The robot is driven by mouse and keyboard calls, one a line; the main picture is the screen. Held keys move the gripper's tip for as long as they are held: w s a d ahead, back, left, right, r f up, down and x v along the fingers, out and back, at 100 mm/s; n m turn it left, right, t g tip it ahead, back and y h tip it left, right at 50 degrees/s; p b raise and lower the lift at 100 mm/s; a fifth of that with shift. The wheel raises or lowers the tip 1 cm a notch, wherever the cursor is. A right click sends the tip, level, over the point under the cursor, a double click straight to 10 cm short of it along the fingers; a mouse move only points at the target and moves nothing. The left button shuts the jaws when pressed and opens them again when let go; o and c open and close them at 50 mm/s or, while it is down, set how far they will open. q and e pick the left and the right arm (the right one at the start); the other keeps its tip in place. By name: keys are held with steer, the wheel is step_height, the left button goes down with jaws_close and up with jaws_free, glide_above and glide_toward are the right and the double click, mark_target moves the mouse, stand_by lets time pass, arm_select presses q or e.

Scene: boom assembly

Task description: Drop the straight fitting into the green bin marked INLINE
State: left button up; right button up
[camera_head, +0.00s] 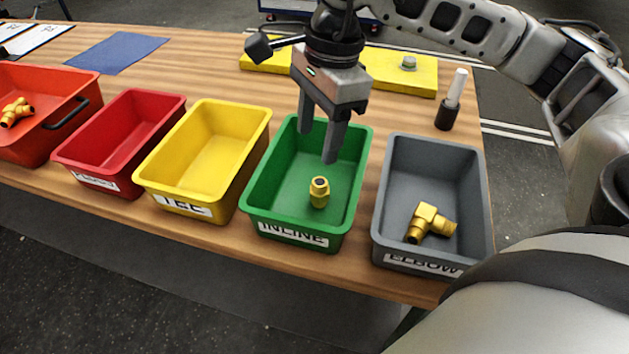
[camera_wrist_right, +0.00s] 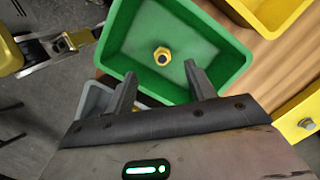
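The straight fitting (camera_head: 319,191), a short brass piece with a hex middle, is inside the green bin (camera_head: 257,185) labelled INLINE. It also shows in the right wrist view (camera_wrist_right: 162,56), within the green bin (camera_wrist_right: 236,52). My right gripper (camera_head: 317,146) is above the bin, fingers apart with nothing between them. In the right wrist view the open fingers (camera_wrist_right: 163,80) point toward the bin, apart from the fitting. My left gripper does not show in the head view.
A grey bin (camera_head: 384,185) labelled ELBOW holds a brass elbow fitting (camera_head: 431,222). A yellow bin (camera_head: 150,165) labelled TEE and a red bin (camera_head: 120,128) look empty. An orange bin (camera_head: 38,95) holds a brass fitting (camera_head: 16,112). A marker-like object (camera_head: 452,99) stands behind the grey bin.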

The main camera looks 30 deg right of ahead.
arm_select(q)
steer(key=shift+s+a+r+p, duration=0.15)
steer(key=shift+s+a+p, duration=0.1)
steer(key=shift+p, duration=0.45)
arm_select(e)
step_height(320, 180, up, 16)
steer(key=d, duration=0.2)
steer(key=shift+d+f, duration=0.15)
steer(key=shift+d, duration=0.05)
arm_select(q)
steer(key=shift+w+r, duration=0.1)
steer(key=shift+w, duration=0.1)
arm_select(e)
steer(key=shift+s, duration=0.1)
